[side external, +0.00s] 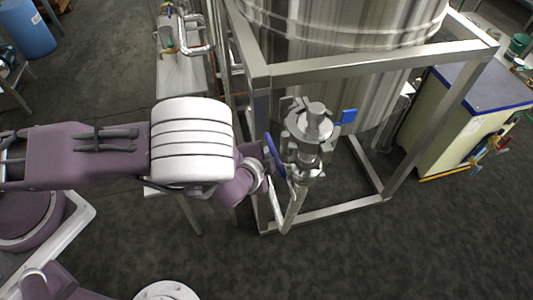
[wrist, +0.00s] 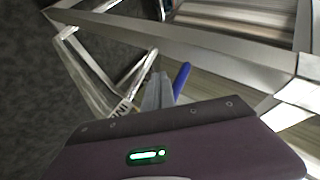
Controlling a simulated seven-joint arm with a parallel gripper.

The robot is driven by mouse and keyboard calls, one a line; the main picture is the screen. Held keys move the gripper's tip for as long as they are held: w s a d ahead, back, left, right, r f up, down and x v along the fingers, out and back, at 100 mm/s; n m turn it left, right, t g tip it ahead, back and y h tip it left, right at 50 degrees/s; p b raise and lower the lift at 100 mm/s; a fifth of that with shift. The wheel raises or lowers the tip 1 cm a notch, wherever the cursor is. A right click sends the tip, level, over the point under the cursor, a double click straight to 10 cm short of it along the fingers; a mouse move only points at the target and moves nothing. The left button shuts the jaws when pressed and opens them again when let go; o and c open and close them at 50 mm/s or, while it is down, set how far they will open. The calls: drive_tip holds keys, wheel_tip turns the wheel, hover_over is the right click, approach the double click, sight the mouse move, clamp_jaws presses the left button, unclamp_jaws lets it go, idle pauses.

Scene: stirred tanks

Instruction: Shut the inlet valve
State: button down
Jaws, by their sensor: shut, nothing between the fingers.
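A metal valve assembly (side external: 308,135) stands upright at the front corner of the tank frame. It has a long blue handle (side external: 275,155) on its left side and a second blue handle (side external: 347,117) on its upper right. My gripper is at the left of the assembly, close to the long handle; its fingertips are hard to make out in the side view. In the wrist view the grey fingers (wrist: 157,88) are shut and empty, with a blue handle (wrist: 181,78) just to their right. I cannot tell whether the fingers touch the handle.
The steel frame (side external: 375,65) surrounds the large tank (side external: 345,22) behind the valve. A bench with piping (side external: 181,75) stands behind my arm. A cream cabinet with a blue-edged top (side external: 485,90) is at the right. Floor in front of the frame is clear.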

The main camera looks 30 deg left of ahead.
drive_tip(key=shift+w+d, duration=0.1)
idle(0.3)
drive_tip(key=s+d+f, duration=0.2)
drive_tip(key=s+f, duration=0.4)
drive_tip(key=s, duration=0.4)
drive_tip(key=w+a+r+m+t+h, duration=0.25)
drive_tip(key=w+m+h, duration=0.25)
drive_tip(key=w+m, duration=0.7)
drive_tip(key=s+a+r+m+g+h, duration=0.4)
drive_tip(key=s+a+m+g+h, duration=0.35)
drive_tip(key=m, duration=1.25)
drive_tip(key=w+d+t+y, duration=0.1)
drive_tip(key=w+d, duration=0.4)
drive_tip(key=shift+w+d+f+t, duration=0.3)
drive_tip(key=shift+w+d+f, duration=0.05)
